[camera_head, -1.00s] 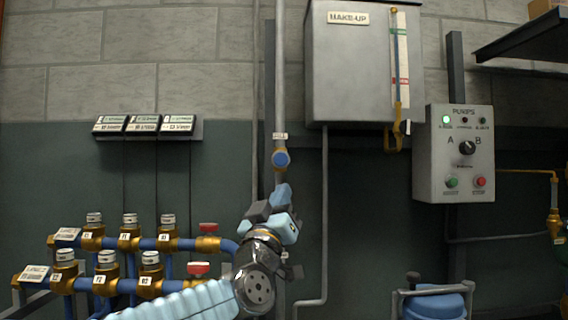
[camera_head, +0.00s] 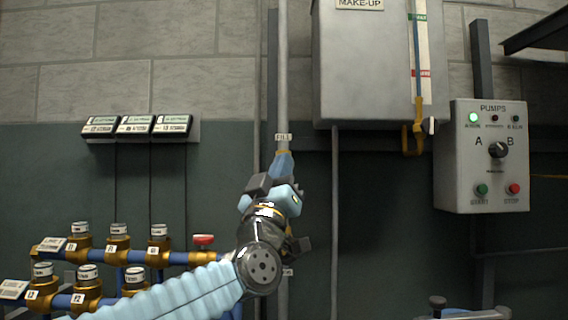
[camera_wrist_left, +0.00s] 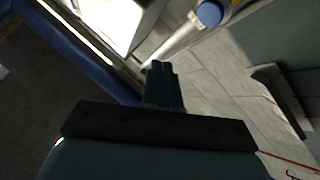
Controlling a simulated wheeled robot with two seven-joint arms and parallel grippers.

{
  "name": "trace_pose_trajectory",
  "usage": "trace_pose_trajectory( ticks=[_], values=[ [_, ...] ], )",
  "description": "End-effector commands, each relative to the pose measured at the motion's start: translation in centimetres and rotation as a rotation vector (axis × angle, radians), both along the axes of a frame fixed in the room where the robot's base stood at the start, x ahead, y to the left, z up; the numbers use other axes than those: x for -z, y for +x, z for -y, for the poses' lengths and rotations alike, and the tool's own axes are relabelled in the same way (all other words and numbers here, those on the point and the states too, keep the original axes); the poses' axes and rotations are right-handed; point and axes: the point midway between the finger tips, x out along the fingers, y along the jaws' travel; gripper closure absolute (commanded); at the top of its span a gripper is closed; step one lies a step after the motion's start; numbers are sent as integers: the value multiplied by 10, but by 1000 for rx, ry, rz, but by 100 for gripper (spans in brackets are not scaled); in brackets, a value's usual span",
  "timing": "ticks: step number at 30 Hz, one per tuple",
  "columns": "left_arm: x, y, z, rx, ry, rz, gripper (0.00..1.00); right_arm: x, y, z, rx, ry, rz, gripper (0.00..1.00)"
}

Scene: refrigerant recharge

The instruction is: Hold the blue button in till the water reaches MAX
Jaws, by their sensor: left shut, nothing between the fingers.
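The blue button (camera_wrist_left: 210,14) is the round cap on the pipe fitting, at the top of the left wrist view. In the head view it is hidden behind my left gripper (camera_head: 284,166), just below the FILL label (camera_head: 283,137). My left gripper is shut and empty. In the wrist view its fingertips (camera_wrist_left: 162,70) show apart from the button, which lies above and right of them. The MAKE-UP tank (camera_head: 365,75) carries a gauge strip (camera_head: 422,45) with a green mark above a red one. The tube looks blue beside them; its top is cut off. My right gripper is not in view.
The PUMPS box (camera_head: 485,160) is on the right, with a green lamp lit. Valves on blue pipes (camera_head: 190,258) are at lower left. Three small displays (camera_head: 136,127) hang above them. A vertical pipe (camera_head: 283,70) runs above my gripper.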

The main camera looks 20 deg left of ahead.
Motion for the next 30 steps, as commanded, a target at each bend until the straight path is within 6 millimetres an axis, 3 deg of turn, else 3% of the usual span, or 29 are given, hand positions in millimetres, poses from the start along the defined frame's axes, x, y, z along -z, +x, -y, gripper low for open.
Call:
trace_pose_trajectory(
  ticks=[10,15,30],
  values=[
    [-3,47,-14,-2,-1,-3,100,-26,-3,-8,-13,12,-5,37],
    [-1,65,-19,0,0,-1,100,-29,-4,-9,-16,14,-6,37],
    [0,75,-22,-1,-1,0,100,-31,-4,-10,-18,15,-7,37]
  ],
)
